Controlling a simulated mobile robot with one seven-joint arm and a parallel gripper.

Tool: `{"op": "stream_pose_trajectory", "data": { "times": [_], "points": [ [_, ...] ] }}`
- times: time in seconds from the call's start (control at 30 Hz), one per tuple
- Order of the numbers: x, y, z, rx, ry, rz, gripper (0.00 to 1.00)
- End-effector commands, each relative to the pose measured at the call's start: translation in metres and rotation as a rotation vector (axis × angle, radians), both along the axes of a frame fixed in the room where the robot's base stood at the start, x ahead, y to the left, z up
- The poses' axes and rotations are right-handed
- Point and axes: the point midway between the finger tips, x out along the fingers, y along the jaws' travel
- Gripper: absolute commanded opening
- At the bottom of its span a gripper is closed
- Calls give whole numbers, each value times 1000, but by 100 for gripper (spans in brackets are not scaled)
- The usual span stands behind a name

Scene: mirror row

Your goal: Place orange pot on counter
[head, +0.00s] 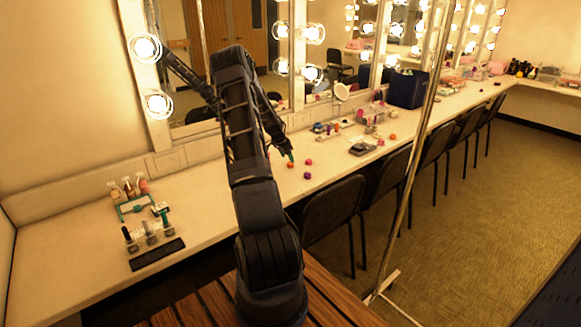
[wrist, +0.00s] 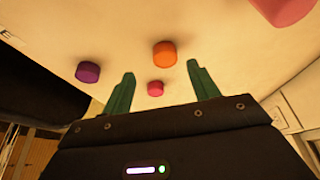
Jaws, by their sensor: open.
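The orange pot (head: 291,166) sits on the counter (head: 222,200), just below my gripper (head: 290,156) in the head view. In the wrist view the orange pot (wrist: 164,53) shows beyond and between the two green fingertips, apart from them. In the head view the pink pot (head: 309,162) and the purple pot (head: 307,176) are right of the orange one.
A larger pink thing (wrist: 283,10) is cut off at the wrist view's top right. Bottles (head: 130,188) and a dark strip (head: 157,254) are on the near counter. A dark box (head: 407,89) stands farther along. Chairs (head: 332,210) and a pole (head: 414,140) stand in front.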

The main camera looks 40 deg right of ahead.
Motion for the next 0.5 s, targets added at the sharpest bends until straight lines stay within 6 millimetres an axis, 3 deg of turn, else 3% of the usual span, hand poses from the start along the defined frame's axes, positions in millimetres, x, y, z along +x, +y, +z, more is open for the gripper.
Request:
{"op": "stream_pose_trajectory", "data": {
  "times": [0.27, 0.5],
  "points": [
    [4, -10, -18, 1, 1, 1, 60],
    [8, -24, -45, 1, 0, 1, 60]
  ]
}}
